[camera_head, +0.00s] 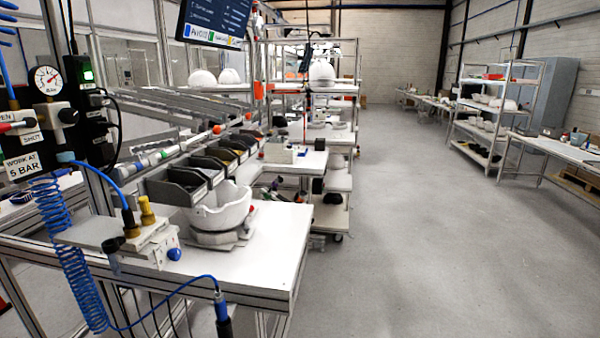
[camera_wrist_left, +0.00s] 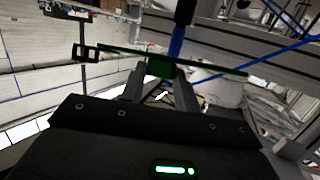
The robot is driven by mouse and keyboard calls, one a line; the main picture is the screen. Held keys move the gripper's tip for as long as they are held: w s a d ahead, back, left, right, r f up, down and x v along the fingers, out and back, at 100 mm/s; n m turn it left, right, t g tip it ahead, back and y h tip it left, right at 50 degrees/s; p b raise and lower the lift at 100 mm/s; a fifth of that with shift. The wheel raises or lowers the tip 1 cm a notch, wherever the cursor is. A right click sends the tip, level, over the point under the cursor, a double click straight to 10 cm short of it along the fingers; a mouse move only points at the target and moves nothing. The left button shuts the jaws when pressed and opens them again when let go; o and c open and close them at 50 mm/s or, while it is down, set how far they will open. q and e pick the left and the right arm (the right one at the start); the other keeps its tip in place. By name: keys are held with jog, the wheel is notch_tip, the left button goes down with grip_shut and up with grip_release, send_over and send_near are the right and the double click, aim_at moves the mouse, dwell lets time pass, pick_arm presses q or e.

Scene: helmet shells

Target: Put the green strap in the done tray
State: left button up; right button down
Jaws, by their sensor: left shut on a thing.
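The green strap (camera_wrist_left: 159,66) is in the left wrist view, pinched between the two grey fingers of my left gripper (camera_wrist_left: 160,74). It sticks out thin and dark green to both sides, with a black buckle (camera_wrist_left: 86,53) at its left end. It is held in the air, clear of any surface that I can make out. Neither gripper shows in the head view. My right gripper is in neither view. I cannot pick out the done tray in either view.
In the head view a white helmet shell (camera_head: 220,207) sits on a holder on the white workbench (camera_head: 270,250). Grey bins (camera_head: 178,187) line its back. A blue coiled hose (camera_head: 65,260) hangs at left. The grey floor (camera_head: 420,220) at right is clear.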

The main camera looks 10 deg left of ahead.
pick_arm(q)
jog(key=d+m+g+h, duration=0.1)
jog(key=d, duration=0.2)
jog(key=d+m+g+h, duration=0.1)
jog(key=d, duration=0.3)
jog(key=w+d+m+g+h, duration=0.1)
jog(key=d+h, duration=0.1)
jog(key=d, duration=0.1)
jog(key=shift+d+r+m, duration=0.35)
jog(key=shift+m, duration=0.05)
jog(key=w+d+r+n+t+y, duration=0.2)
jog(key=w+d+r+n+y, duration=0.1)
jog(key=d+r+y, duration=0.1)
jog(key=shift+d+r+n+t, duration=0.4)
jog(key=shift+r, duration=0.15)
